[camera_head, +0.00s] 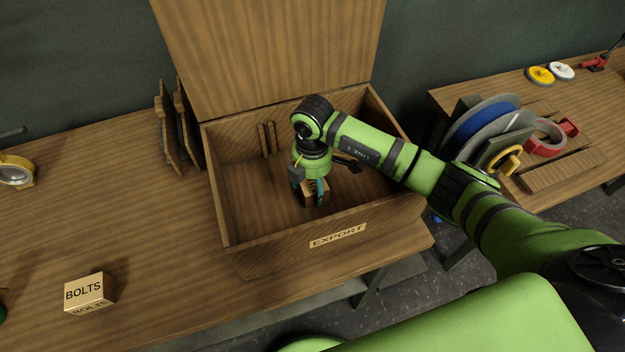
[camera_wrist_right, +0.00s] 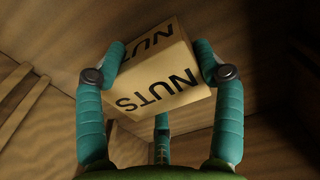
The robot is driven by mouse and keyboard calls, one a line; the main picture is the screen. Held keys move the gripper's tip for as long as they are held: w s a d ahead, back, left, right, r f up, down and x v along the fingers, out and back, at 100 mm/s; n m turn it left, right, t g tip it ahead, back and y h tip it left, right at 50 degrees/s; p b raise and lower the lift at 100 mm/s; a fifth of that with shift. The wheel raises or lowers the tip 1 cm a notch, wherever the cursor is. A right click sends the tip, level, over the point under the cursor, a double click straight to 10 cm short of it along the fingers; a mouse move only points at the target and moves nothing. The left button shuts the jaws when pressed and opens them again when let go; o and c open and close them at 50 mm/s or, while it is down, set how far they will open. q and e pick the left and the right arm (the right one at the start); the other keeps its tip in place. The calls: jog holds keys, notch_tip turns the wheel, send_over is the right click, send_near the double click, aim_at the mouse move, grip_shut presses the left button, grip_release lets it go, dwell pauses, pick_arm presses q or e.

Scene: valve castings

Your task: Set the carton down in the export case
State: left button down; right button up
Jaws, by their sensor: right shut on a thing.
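The export case (camera_head: 246,240) is an open wooden box with a raised lid and an EXPORT label on its front. My right gripper (camera_head: 312,193) is down inside the case and shut on a carton (camera_head: 309,199), which the arm and fingers mostly hide in the head view. In the right wrist view the carton (camera_wrist_right: 165,78) is tan, reads NUTS, and sits between the teal fingers of my right gripper (camera_wrist_right: 160,80). I cannot tell whether the carton touches the case floor. My left gripper is not in view.
A BOLTS carton (camera_head: 86,292) stands on the workbench (camera_head: 110,210) left of the case. Wooden slats (camera_head: 268,139) stand at the case's back wall. A second bench at right holds tape rolls (camera_head: 545,138) and discs. Bench space left of the case is mostly clear.

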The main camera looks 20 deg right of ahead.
jog(key=shift+f, duration=0.3)
dwell(0.5)
jog(key=o, duration=1.6)
jog(key=shift+c, duration=0.2)
notch_tip(320, 180, up, 12)
